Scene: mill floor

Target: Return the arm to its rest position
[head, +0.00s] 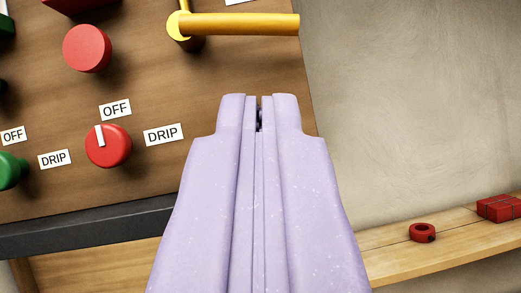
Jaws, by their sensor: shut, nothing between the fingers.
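My gripper (260,100), pale purple, points away from me in the middle of the head view. Its two fingers are together with nothing between them. Its tips lie in the picture over the right part of a brown wooden panel (190,90). The gripper hides part of the panel's lower right edge. Whether the tips touch the panel I cannot tell.
The panel carries a red knob (108,146) between OFF and DRIP labels, its white mark near OFF, a red button (87,48), a green knob (10,170) and a yellow lever (240,24). A shelf (390,262) at right holds a red ring (423,232) and red block (499,208).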

